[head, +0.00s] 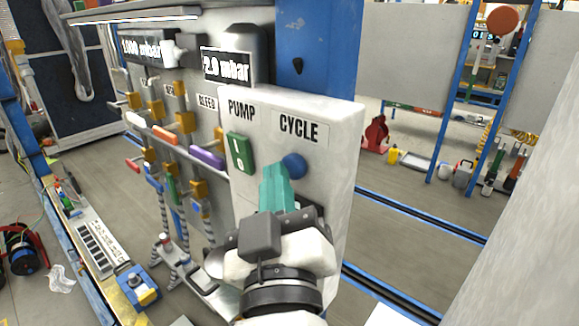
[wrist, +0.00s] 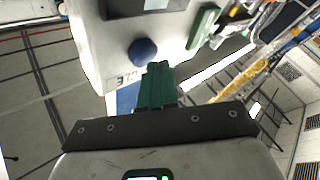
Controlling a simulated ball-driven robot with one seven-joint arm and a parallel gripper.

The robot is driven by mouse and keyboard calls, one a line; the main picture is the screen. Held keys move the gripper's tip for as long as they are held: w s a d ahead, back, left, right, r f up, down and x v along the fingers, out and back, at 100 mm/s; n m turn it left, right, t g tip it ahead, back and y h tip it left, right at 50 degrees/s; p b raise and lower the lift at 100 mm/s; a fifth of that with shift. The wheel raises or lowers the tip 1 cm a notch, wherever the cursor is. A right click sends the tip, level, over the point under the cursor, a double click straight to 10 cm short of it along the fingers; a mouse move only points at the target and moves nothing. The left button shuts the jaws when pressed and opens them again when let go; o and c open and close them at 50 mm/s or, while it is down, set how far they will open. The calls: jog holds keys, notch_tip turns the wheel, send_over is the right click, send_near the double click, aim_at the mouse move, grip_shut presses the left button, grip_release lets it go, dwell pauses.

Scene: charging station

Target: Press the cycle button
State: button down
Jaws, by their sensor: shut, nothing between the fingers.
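The cycle button is a round blue knob (head: 294,165) on the pale box, below the CYCLE label (head: 299,128). It also shows in the wrist view as a blue dome (wrist: 142,52). My gripper (head: 275,166) has teal fingers that are shut and empty. In the head view the fingertips appear just left of the button and partly overlap its edge. In the wrist view the fingertips (wrist: 158,66) are beside the button, with a small gap in the picture. Whether they touch the box face I cannot tell.
A green pump switch (head: 240,153) is on the same box, left of the button. Displays (head: 226,67), colored valve handles and hoses fill the panel to the left. A blue post (head: 318,40) rises behind the box. Open floor (head: 420,210) lies to the right.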

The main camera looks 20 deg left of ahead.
jog(key=shift+w+d, duration=0.15)
jog(key=shift+w, duration=0.25)
dwell(0.6)
jog(key=shift+s+a+b, duration=0.3)
jog(key=shift+s, duration=0.6)
jog(key=shift+s+a+b, duration=0.25)
jog(key=shift+s, duration=0.55)
jog(key=shift+s+a+b, duration=0.3)
jog(key=shift+s, duration=0.45)
jog(key=shift+s+a+b, duration=0.25)
jog(key=shift+s, duration=0.55)
